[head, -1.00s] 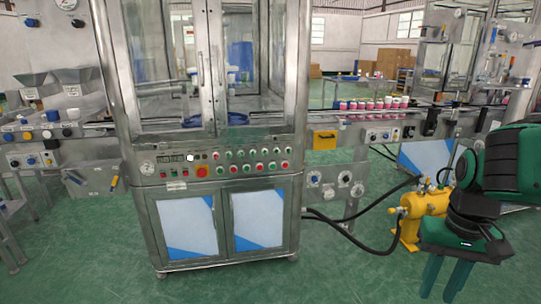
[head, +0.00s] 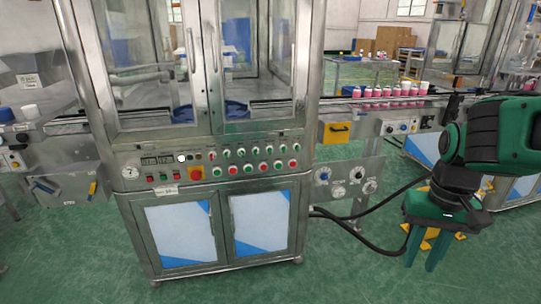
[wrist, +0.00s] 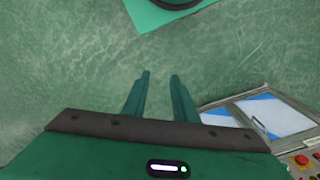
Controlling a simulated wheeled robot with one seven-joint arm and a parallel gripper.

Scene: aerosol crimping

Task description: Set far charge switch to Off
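The cabinet's control panel (head: 215,165) carries a row of small switches (head: 240,152) above red, green and white buttons. To its right, a lower grey plate (head: 345,180) holds several round knobs and dials. Another switch box (head: 400,126) sits under the conveyor. Labels are too small to read, so I cannot tell which one is the far charge switch or its setting. My gripper (head: 420,267) hangs at the right, pointing down, apart from all panels. In the wrist view my gripper (wrist: 160,76) is open and empty over green floor.
The steel cabinet (head: 130,215) with glass doors fills the centre. A conveyor with pink-and-white cans (head: 385,92) runs right. Black hoses (head: 375,205) cross the floor to a yellow unit (head: 440,240) partly hidden behind my gripper. Green floor in front is clear.

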